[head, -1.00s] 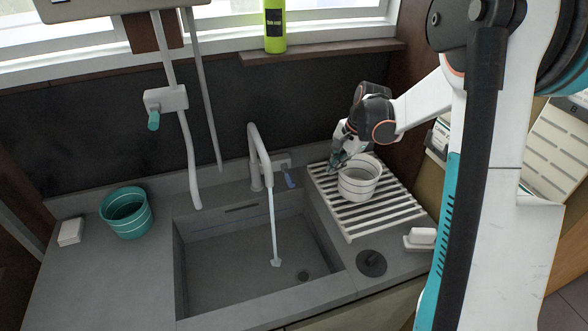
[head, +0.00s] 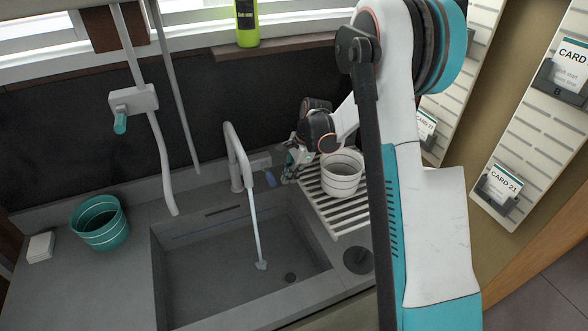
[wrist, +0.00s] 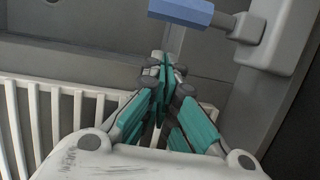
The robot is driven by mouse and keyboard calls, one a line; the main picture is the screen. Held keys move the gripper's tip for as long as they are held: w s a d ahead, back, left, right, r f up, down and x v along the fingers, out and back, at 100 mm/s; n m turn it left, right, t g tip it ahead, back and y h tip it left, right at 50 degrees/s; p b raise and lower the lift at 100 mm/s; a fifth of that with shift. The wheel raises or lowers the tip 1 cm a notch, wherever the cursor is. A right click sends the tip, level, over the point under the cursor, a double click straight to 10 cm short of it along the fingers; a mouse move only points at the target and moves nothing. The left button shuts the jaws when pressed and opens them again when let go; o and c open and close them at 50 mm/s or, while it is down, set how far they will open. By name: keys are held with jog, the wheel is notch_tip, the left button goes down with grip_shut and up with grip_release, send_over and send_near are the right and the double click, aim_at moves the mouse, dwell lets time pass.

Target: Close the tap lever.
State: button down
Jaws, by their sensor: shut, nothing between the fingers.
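The tap (head: 238,155) is a grey curved spout over the sink, with water (head: 256,225) running from it. Its blue lever (head: 271,179) sticks out from a grey block to the right of the spout. The lever (wrist: 181,11) also shows at the top of the wrist view, on its grey mount (wrist: 275,35). My gripper (head: 287,178) is just right of the lever, low over the rack's back left corner. In the wrist view its teal fingers (wrist: 167,68) are together and empty, below the lever and apart from it.
A white slatted rack (head: 335,219) lies right of the sink (head: 160,270), with a white striped pot (head: 342,178) on it close to my gripper. A teal pot (head: 101,226) and a white block (head: 40,247) stand on the left counter. A hose fitting (head: 133,100) hangs on the left.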

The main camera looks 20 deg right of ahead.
aim_at(268, 174)
jog(key=shift+s+a+r+b, duration=0.1)
jog(key=shift+a+r+b, duration=0.2)
jog(key=shift+a, duration=0.45)
jog(key=shift+a+r+b, duration=0.2)
jog(key=shift+a+r, duration=0.1)
jog(key=shift+a, duration=0.4)
jog(key=shift+r, duration=0.1)
jog(key=shift+a+r+p, duration=0.2)
jog(key=shift+r+p, duration=0.1)
jog(key=shift+r, duration=0.5)
